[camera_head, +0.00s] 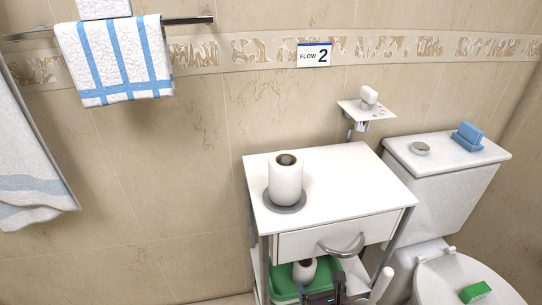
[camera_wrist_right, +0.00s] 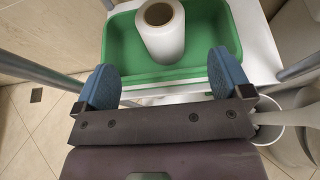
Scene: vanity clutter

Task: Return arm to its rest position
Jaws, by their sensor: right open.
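My right gripper (camera_head: 325,296) is at the bottom edge of the head view, in front of the lower shelf of the white cabinet. In the right wrist view its two blue fingers (camera_wrist_right: 162,80) are wide apart with nothing between them. A white paper roll (camera_wrist_right: 160,32) stands in a green tray (camera_wrist_right: 118,45) just beyond the fingertips, apart from them. The roll (camera_head: 304,270) and the tray (camera_head: 283,283) also show in the head view, under the drawer. My left gripper is in neither view.
The cabinet drawer (camera_head: 300,243) with its curved handle (camera_head: 341,248) is above my right gripper. Another roll (camera_head: 286,184) stands on the cabinet top (camera_head: 345,175). A toilet (camera_head: 435,280) is at the right. A white bin (camera_wrist_right: 268,132) is right of the gripper. Bare floor shows at left.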

